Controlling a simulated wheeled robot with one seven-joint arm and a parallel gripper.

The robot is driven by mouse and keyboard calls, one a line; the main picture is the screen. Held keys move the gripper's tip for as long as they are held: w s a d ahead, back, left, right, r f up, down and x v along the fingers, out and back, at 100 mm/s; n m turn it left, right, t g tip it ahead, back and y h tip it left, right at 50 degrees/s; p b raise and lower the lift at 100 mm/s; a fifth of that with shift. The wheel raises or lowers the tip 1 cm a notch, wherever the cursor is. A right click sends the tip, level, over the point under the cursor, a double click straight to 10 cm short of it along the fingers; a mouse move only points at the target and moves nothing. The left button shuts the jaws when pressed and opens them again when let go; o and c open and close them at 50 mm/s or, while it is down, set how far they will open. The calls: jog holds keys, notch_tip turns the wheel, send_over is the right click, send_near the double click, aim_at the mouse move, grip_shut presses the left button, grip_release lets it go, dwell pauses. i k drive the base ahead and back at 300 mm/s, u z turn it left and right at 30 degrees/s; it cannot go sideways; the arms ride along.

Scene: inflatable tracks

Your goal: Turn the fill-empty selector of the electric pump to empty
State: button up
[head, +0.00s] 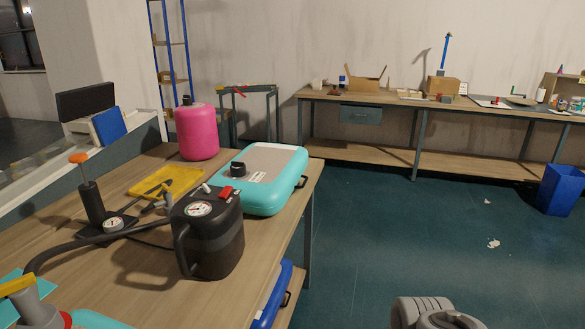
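A dark grey box-shaped unit with a side handle, which looks like the electric pump (215,245), stands upright near the right edge of the wooden table. Its top carries a round white gauge (199,209), a small red part (226,192) and a small light grey part beside it. I cannot tell which of these is the fill-empty selector, and its setting is too small to read. A dark hose runs left from the pump area. My gripper is not in view; only a grey rounded part of my arm shows at the bottom right.
On the table (140,272), a teal case (264,205) lies behind the pump, with a pink canister (197,132), a yellow tray (180,178) and a black hand pump (93,205) nearby. Open floor (390,235) lies right of the table. A long workbench (395,97) lines the wall.

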aim_at(206, 190)
jog(key=z, duration=0.55)
jog(key=i, duration=1.95)
jog(key=u, duration=2.15)
